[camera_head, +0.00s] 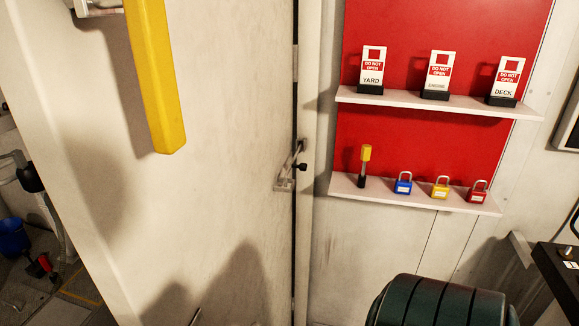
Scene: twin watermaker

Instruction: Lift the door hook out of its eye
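The door hook (293,160) is a thin metal bar near the middle of the head view. It slants across the narrow dark gap at the edge of the pale door (215,130). Its upper end is by the frame on the right; its lower end is at a small metal plate (283,186) on the door. A small black knob (302,167) sits beside the bar. The eye is too small to make out clearly, and I cannot tell how the hook sits in it. Neither of my grippers can be made out in this view.
A long yellow handle (155,85) stands out from the door. To the right, a red board (425,140) has two shelves with tags, padlocks and a yellow-topped item (365,165). A dark green rounded object (440,300) stands at the bottom right.

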